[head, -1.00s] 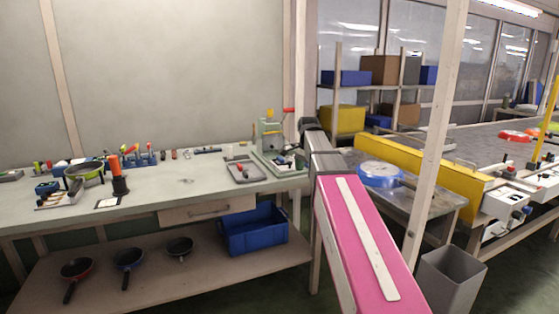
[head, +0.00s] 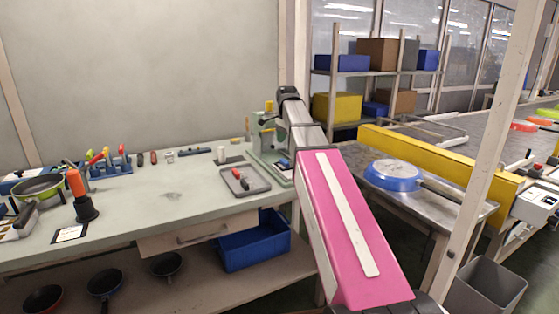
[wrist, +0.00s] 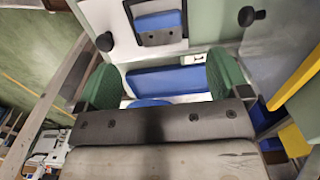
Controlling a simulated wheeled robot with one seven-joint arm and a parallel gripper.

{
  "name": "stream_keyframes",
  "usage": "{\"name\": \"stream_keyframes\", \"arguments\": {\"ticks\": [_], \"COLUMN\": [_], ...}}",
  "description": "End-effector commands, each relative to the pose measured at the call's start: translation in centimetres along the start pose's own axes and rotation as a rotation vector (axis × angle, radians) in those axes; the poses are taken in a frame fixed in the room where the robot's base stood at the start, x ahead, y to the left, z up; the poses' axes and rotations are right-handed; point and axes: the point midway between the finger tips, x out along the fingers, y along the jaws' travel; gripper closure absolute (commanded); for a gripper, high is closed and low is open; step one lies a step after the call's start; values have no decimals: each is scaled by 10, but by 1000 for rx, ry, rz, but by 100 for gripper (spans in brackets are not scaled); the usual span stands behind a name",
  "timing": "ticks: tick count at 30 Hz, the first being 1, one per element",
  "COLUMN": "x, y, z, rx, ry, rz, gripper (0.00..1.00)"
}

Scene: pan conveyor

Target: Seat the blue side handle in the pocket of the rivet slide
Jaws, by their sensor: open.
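In the wrist view, my gripper (wrist: 163,80) shows two green pads set wide apart. A blue bar (wrist: 165,82) lies in the gap between them, apart from both pads; I cannot tell what it belongs to. Dark knobs (wrist: 247,16) stand either side. In the head view, the green rivet machine (head: 266,137) is partly behind my arm, which hides my gripper.
A grey tray (head: 258,187) with a red-handled tool lies left of the machine. A blue pan (head: 393,174) rests on the metal side table, beside the yellow rail (head: 440,160). A pale post (head: 492,150) stands at right. A blue crate (head: 228,252) is under the bench.

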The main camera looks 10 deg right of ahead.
Motion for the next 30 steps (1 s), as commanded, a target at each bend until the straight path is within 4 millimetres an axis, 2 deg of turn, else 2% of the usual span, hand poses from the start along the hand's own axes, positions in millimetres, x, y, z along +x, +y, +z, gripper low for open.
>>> {"name": "stream_keyframes", "arguments": {"ticks": [14,24,30], "x": [32,72,75], "y": [2,4,4], "z": [2,4,3], "rx": [-1,0,0], "ry": [0,1,2], "rz": [1,0,-1], "gripper": [6,6,6]}}
